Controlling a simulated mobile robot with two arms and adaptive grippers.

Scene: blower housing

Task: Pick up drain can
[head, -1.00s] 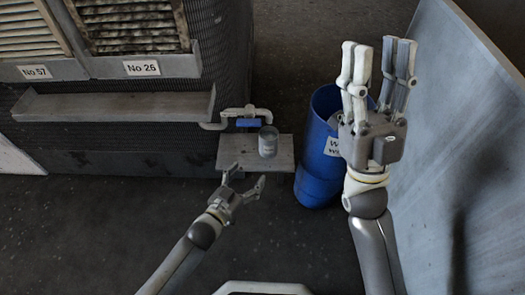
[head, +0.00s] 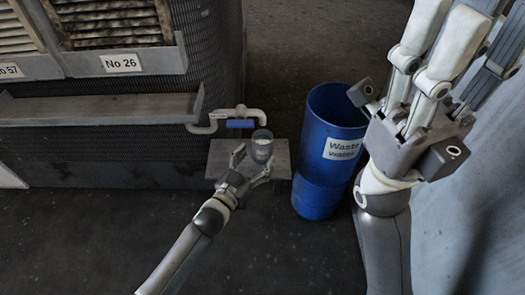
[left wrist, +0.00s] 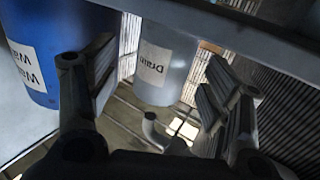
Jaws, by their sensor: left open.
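The drain can (head: 262,147) is a small grey cylinder standing upright on a small grey platform (head: 222,158), just below a pipe tap. In the left wrist view the can (left wrist: 168,65) shows its "Drain" label upside down. My left gripper (head: 253,162) is open at the near side of the can. In the left wrist view its fingers (left wrist: 157,95) lie to either side with the can ahead between them. Whether they touch it I cannot tell. My right gripper (head: 455,50) is raised at the right, its fingertips cut off by the top edge.
A blue "Waste water" bin (head: 318,190) stands just right of the platform. The white pipe with a blue-handled tap (head: 240,123) is behind the can. A grey ledge (head: 100,108) juts from the ribbed housing at left. The dark floor in front is clear.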

